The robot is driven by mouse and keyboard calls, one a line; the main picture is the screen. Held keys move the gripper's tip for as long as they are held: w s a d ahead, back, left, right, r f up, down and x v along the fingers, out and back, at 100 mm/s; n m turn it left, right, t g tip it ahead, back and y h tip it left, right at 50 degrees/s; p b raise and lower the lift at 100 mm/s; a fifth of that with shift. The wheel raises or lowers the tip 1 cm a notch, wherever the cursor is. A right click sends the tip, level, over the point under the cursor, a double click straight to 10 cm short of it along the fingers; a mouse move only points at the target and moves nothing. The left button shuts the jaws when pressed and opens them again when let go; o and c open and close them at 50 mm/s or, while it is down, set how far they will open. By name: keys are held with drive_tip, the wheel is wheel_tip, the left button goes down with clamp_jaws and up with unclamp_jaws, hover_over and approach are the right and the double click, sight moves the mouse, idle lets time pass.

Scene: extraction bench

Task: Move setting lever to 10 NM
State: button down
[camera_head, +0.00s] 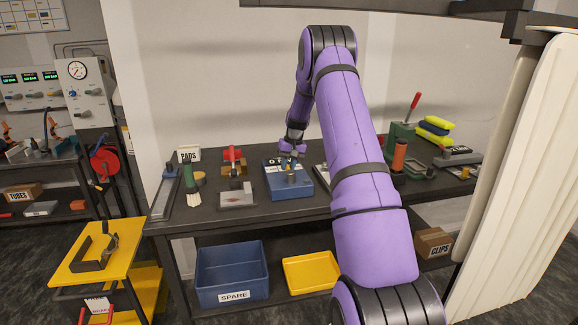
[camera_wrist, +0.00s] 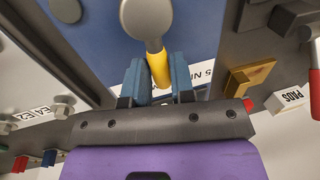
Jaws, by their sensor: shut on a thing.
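The blue setting box (camera_head: 290,191) stands on the dark bench and fills the upper middle of the wrist view (camera_wrist: 95,40). Its setting lever (camera_wrist: 158,62) has a grey round hub, a grey arm and a yellow grip. My gripper (camera_wrist: 160,82) is shut on the yellow grip, with one blue finger on each side of it. In the head view my gripper (camera_head: 291,153) is over the back part of the box. A label ending in "5 N" shows partly beside the right finger in the wrist view. The 10 NM mark cannot be made out.
A red-handled fixture (camera_head: 233,158) and a grey block (camera_head: 237,198) stand left of the box. A green press (camera_head: 400,140) with a red lever stands to the right. A blue SPARE bin (camera_head: 231,273) and a yellow tray (camera_head: 310,272) sit on the lower shelf.

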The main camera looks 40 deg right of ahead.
drive_tip(key=c, duration=1)
unclamp_jaws()
drive_tip(key=r, duration=0.3)
drive_tip(key=d+r, duration=0.1)
drive_tip(key=r, duration=0.3)
drive_tip(key=s+r, duration=0.1)
drive_tip(key=r, duration=0.2)
drive_tip(key=shift+d+r, duration=0.3)
drive_tip(key=shift+d, duration=0.1)
drive_tip(key=shift+s, duration=0.1)
